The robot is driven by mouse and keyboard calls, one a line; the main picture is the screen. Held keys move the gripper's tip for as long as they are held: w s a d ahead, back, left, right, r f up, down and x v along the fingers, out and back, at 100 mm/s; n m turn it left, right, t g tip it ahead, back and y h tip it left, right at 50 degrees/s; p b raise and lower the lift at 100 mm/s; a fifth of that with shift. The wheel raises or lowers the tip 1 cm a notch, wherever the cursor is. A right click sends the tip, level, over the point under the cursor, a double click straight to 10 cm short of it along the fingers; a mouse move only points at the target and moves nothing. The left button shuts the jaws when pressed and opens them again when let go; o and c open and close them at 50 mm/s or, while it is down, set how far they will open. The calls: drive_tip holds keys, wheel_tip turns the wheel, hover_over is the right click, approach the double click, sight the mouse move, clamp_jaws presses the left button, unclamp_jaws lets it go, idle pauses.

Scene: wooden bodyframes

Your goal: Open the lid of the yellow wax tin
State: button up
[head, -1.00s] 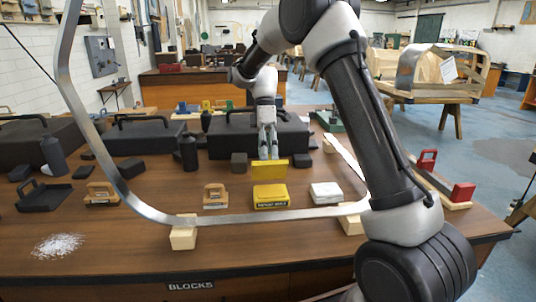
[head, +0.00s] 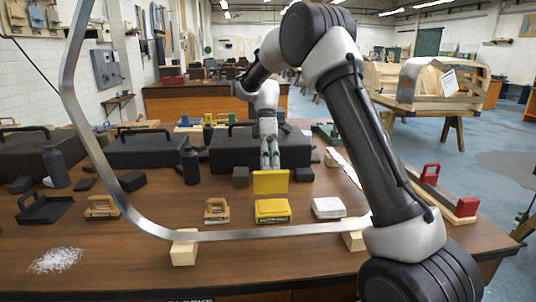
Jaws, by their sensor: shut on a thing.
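The yellow wax tin (head: 272,213) sits on the brown bench in the middle of the head view, with dark lettering on its front. A flat yellow panel, its lid (head: 270,183), stands nearly upright just behind and above the tin's body. My gripper (head: 270,166) comes down from behind and is shut on the lid's upper edge. The fingertips are small in the view, and their far side is hidden. I cannot tell whether the lid's lower edge touches the tin.
A wooden-handled block (head: 216,210) stands left of the tin and a white block (head: 328,208) right of it. A curved metal strip (head: 270,234) on wooden blocks runs in front. A large black case (head: 230,150) stands behind my gripper.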

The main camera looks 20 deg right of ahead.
drive_tip(key=w+d+r, duration=0.1)
drive_tip(key=w+r, duration=0.1)
drive_tip(key=w, duration=0.4)
drive_tip(key=shift+w+r, duration=0.15)
drive_tip(key=shift+r, duration=0.15)
drive_tip(key=shift+d, duration=0.1)
idle(0.4)
